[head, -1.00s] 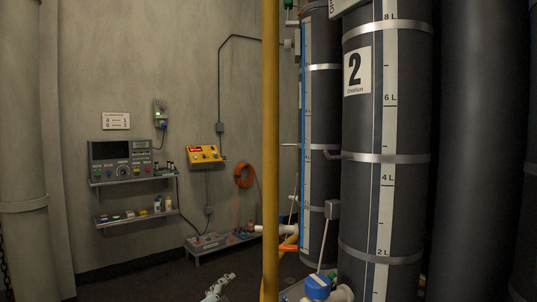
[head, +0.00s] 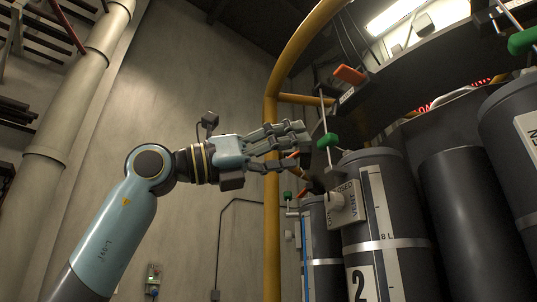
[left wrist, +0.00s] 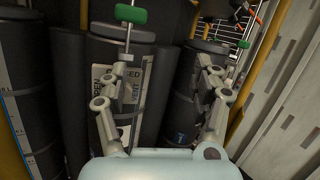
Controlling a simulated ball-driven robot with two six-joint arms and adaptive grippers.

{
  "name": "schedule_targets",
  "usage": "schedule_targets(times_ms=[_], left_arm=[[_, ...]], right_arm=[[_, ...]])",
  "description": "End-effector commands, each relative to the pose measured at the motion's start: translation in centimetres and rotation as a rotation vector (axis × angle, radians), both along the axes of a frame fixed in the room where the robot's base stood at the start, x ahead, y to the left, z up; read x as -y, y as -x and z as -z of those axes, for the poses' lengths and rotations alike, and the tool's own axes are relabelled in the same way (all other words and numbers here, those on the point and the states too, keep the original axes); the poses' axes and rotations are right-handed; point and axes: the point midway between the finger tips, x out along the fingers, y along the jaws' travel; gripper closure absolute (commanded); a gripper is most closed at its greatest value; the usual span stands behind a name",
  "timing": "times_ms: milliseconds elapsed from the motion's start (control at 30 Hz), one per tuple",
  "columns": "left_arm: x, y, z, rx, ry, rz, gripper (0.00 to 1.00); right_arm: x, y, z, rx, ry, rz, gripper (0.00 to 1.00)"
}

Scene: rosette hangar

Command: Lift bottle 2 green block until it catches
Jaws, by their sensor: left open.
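Bottle 2 (head: 392,210) is a dark cylinder with a white number plate and a litre scale. Its green block (head: 327,141) sits on a thin upright rod near the bottle's top left. The green block (left wrist: 131,14) also shows at the top of the left wrist view, with the rod running down behind or beside the left finger. My left gripper (head: 303,146) is open and empty, its fingers pointing right just left of the block. I see no grip on it, and the exact gap is unclear. My right gripper is not in view.
A yellow post (head: 272,140) stands behind my left gripper. A white vent plate (head: 345,203) with a knob is on the bottle's front. An orange block (head: 349,75) is above, and another green block (head: 522,40) is at the right. Dark bottles crowd the right side.

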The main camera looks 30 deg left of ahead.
Motion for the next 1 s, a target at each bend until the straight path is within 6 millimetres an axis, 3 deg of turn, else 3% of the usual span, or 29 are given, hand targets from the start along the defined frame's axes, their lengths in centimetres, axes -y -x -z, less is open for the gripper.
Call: schedule_targets(times_ms=[33,100,267,1000], left_arm=[[-0.9,0.4,-1.6,0.032,-0.069,-0.084,0.35],[-2.0,0.5,-2.6,0.05,-0.131,-0.177,0.35],[-3.2,0.5,-3.6,0.061,-0.177,-0.267,0.35],[-0.1,-3.9,-4.8,0.059,-0.173,-0.263,0.35]], right_arm=[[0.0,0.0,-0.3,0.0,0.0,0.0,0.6],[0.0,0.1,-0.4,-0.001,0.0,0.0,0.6],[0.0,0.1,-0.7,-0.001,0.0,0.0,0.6],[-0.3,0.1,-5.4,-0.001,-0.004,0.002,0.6]])
